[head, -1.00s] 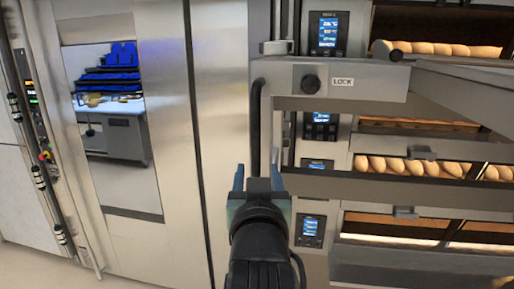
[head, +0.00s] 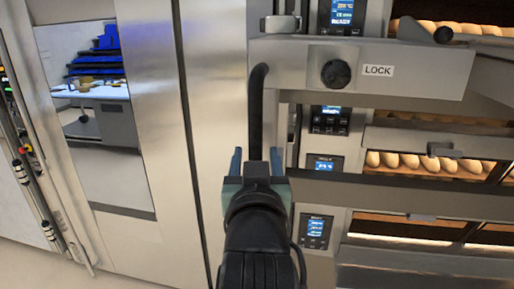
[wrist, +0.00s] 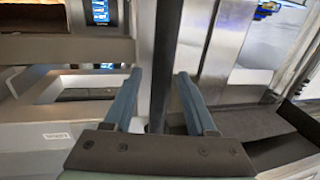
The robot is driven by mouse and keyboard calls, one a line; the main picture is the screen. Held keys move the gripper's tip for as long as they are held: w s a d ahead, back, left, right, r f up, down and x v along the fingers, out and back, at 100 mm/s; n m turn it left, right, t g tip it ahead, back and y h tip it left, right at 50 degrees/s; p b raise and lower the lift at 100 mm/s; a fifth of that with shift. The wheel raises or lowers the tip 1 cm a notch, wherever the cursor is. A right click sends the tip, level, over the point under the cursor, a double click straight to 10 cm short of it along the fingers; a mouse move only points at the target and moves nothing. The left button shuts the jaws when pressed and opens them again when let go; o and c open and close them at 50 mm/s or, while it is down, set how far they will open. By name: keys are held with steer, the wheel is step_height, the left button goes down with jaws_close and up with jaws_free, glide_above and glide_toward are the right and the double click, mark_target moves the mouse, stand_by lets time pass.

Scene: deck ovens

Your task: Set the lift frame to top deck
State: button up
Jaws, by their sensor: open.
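The steel lift frame (head: 430,83) stands in front of the deck ovens at the right, its upper beam just below the top visible row of loaves. It carries a round black knob (head: 336,73) beside a LOCK label (head: 377,70). A black upright bar handle (head: 257,110) curves down from the beam's left end. It also shows in the wrist view as a dark bar (wrist: 166,45) running up between the fingers. My gripper (head: 256,160) is open and empty, below the knob and in line with the handle's lower part. I cannot tell whether the handle is within the jaws.
Several oven decks with lit control panels (head: 330,120) and loaves (head: 405,162) are stacked behind the frame. A tall steel cabinet with a glass pane (head: 95,140) stands at the left. Open floor (head: 40,265) shows at the lower left.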

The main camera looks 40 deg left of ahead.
steer(key=shift+s+d+r, duration=0.1)
steer(key=shift+s, duration=0.1)
steer(key=shift+d, duration=0.1)
steer(key=shift+c, duration=0.9)
jaws_close()
stand_by(0.3)
